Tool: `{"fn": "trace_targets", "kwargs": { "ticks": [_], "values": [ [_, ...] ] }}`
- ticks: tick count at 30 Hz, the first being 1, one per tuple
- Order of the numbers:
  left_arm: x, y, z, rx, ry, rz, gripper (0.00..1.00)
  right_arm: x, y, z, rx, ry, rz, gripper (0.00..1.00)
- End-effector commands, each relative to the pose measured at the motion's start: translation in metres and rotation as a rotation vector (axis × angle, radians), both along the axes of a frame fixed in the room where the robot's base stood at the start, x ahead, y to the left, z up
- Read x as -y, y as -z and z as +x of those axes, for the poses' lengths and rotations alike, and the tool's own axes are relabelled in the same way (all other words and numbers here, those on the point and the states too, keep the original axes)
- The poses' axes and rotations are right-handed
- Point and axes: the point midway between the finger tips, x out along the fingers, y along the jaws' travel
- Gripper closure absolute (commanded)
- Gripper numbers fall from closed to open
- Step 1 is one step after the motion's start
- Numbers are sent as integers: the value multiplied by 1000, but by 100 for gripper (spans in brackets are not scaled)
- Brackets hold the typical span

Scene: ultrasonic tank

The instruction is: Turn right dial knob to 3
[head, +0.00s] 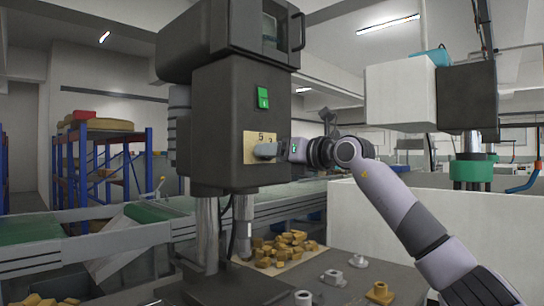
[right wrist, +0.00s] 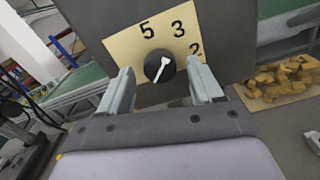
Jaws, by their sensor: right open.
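The dial knob (right wrist: 160,66) is a round black knob with a white pointer, on a yellow plate (right wrist: 125,45) on the dark machine. The plate shows 5, 3 and 2. One end of the pointer points up and right, roughly toward the 3; I cannot tell whether it lines up exactly. My right gripper (right wrist: 161,84) is open, one finger on each side of the knob, with visible gaps. In the head view my right gripper (head: 265,150) is in front of the plate (head: 249,140) and hides the knob. My left gripper is not in view.
The dark machine (head: 225,105) has a green switch (head: 262,98) above the plate. Brown blocks (head: 285,246) lie below it to the right. Several metal parts (head: 334,277) lie on the near table. A white partition (head: 420,220) stands at right, behind my right arm.

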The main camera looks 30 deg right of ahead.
Motion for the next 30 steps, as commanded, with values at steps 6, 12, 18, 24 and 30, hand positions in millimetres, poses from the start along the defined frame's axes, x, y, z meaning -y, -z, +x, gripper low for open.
{"fn": "trace_targets", "kwargs": {
  "ticks": [6, 12, 18, 24, 30],
  "values": [
    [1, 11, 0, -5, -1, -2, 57, 11, 3, -29, 2, 2, -3, 35],
    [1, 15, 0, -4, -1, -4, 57, 18, 2, -49, 0, 2, -2, 35],
    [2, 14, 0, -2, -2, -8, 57, 19, 1, -55, -2, 1, -1, 35],
    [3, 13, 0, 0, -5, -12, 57, 19, 1, -55, -2, 1, -1, 35],
    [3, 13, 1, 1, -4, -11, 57, 19, 1, -55, -1, 1, 0, 35]
  ]
}}
